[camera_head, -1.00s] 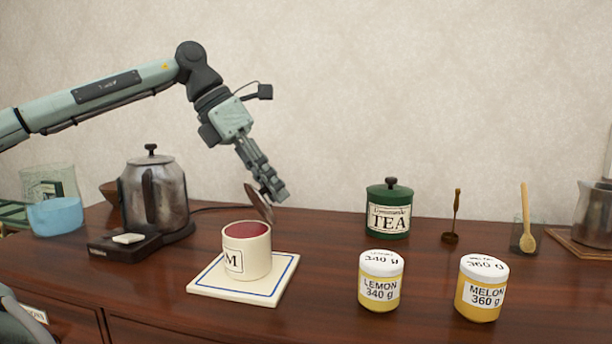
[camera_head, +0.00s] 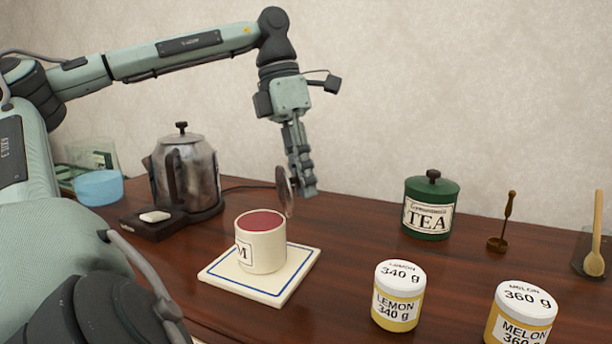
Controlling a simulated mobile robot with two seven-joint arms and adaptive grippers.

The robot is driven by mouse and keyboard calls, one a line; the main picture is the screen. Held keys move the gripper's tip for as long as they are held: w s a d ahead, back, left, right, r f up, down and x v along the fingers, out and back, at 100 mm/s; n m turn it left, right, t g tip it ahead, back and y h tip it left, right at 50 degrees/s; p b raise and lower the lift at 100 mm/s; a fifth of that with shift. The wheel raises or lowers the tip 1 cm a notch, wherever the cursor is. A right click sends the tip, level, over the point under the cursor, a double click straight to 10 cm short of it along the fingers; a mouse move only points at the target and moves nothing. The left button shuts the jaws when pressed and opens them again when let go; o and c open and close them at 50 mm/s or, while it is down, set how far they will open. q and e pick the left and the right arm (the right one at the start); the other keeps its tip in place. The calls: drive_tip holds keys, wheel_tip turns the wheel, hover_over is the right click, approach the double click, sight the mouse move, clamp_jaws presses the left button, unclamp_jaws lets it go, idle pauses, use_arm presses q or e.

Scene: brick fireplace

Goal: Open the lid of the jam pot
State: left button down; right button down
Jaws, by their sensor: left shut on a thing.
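The jam pot (camera_head: 262,248) is a cream pot with a partly visible label ending in "M". It stands upright and open on a white tile with a blue border (camera_head: 243,285), and dark red jam (camera_head: 259,221) shows inside. My left gripper (camera_head: 303,190) is above and behind the pot's right side. It is shut on the lid (camera_head: 284,190), a dark disc seen nearly edge-on and held tilted steeply. The lid is apart from the pot, its lower edge just past the rim to the right. My right gripper is not in view.
A green tea tin (camera_head: 431,209) stands right of the lid. Lemon (camera_head: 398,297) and melon (camera_head: 521,313) jars stand front right. Wood between the tile and tea tin is clear.

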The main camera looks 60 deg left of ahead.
use_arm(q)
drive_tip(key=c, duration=1.3)
unclamp_jaws()
drive_tip(key=v, duration=1.2)
